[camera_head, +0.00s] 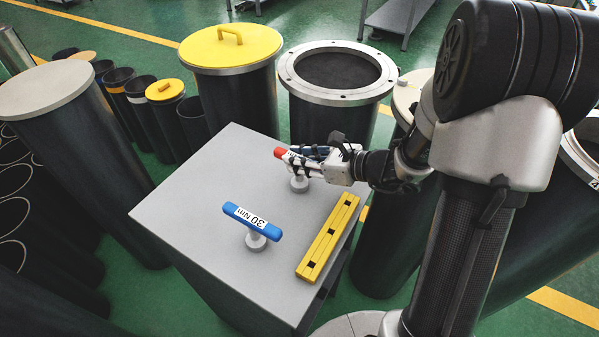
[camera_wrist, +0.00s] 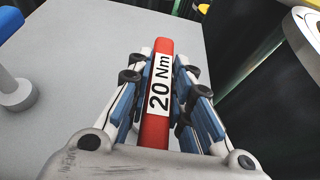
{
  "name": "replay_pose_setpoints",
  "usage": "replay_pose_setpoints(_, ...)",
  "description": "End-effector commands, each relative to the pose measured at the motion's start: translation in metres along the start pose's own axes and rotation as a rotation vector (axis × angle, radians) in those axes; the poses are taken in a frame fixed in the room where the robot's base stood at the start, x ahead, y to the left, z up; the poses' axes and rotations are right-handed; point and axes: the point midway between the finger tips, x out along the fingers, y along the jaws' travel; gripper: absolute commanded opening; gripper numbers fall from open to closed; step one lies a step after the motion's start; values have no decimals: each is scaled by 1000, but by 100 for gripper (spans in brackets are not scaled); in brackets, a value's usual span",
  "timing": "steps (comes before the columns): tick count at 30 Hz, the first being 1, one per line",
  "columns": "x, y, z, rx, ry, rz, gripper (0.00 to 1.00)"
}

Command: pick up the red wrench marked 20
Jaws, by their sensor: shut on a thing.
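The red wrench (camera_wrist: 163,53) carries a white label reading "20 Nm" in the wrist view. My gripper (camera_wrist: 160,90) has its blue-padded fingers on both sides of the wrench and is shut on it. In the head view the red tip of the wrench (camera_head: 280,153) sticks out past my gripper (camera_head: 312,158), over the far right part of the grey table (camera_head: 190,190). A round metal stand (camera_head: 299,184) shows just below the wrench. I cannot tell whether the wrench still touches the stand.
A blue wrench marked 30 Nm (camera_head: 252,221) rests on its stand on the table. A yellow slotted bar (camera_head: 328,238) lies along the right edge. Large dark flanged cylinders stand around the table, one with a yellow lid (camera_head: 230,47), one open (camera_head: 338,70). The table's left half is clear.

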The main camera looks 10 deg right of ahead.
Motion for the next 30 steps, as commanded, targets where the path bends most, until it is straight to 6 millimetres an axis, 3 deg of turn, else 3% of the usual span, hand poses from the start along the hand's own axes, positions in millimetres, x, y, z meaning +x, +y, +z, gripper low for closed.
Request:
replay_pose_setpoints(17, -4, 0, 9, -1, -2, -1, 0)
replay_pose_setpoints(23, -16, 0, 38, -6, -3, -2, 0)
replay_pose_setpoints(30, -39, -1, 95, -8, -4, -3, 0)
